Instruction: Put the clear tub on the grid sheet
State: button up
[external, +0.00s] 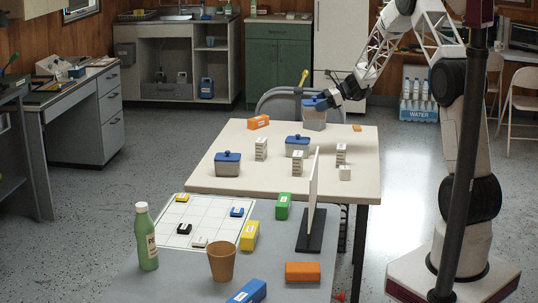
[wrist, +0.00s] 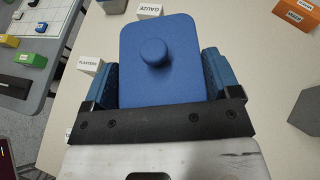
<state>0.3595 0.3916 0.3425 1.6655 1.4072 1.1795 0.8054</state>
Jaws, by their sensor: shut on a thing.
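My gripper (external: 333,96) is shut on a clear tub (external: 314,115) with a blue lid, at the far side of the cream table. In the wrist view the lid (wrist: 158,85) with its round knob fills the middle, between the blue finger pads of my gripper (wrist: 158,88). The lid hides the tub's body there. I cannot tell whether the tub touches the table. The grid sheet (external: 200,216) lies flat on the nearer grey table, with yellow, blue, black and white small items on it. Its edge shows at upper left in the wrist view (wrist: 50,17).
Two similar blue-lidded tubs (external: 228,167) (external: 297,150) and several white stacks stand on the cream table (external: 230,138). A green bottle (external: 147,240), brown cup (external: 222,262) and coloured boxes surround the sheet.

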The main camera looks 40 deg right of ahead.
jog(key=s+a+n+g+y, duration=0.1)
jog(key=s+a+n+g, duration=0.2)
jog(key=a, duration=1.3)
jog(key=s+a+n+g, duration=0.2)
jog(key=a+g, duration=0.1)
jog(key=a, duration=1.4)
jog(key=s+a+n+g+y, duration=0.1)
jog(key=s+a+n+g, duration=0.2)
jog(key=a, duration=1.3)
jog(key=s+a+n+g+h, duration=0.1)
jog(key=s+a, duration=0.3)
jog(key=a, duration=0.3)
jog(key=s+a+n+g, duration=0.1)
jog(key=s+a+g, duration=0.1)
jog(key=s+a, duration=0.35)
jog(key=shift+n, duration=0.3)
jog(key=shift+w+a+f, duration=0.15)
jog(key=shift+a+f, duration=0.25)
jog(key=shift+f, duration=0.4)
jog(key=shift+w+a+f, duration=0.1)
jog(key=shift+a+f, duration=0.25)
jog(key=shift+f, duration=0.5)
jog(key=shift+w+a+f, duration=0.15)
jog(key=shift+a+f, duration=0.25)
jog(key=shift+f, duration=0.4)
notch_tip(320, 180, down, 6)
jog(key=shift+f, duration=0.15)
jog(key=shift+f, duration=1.85)
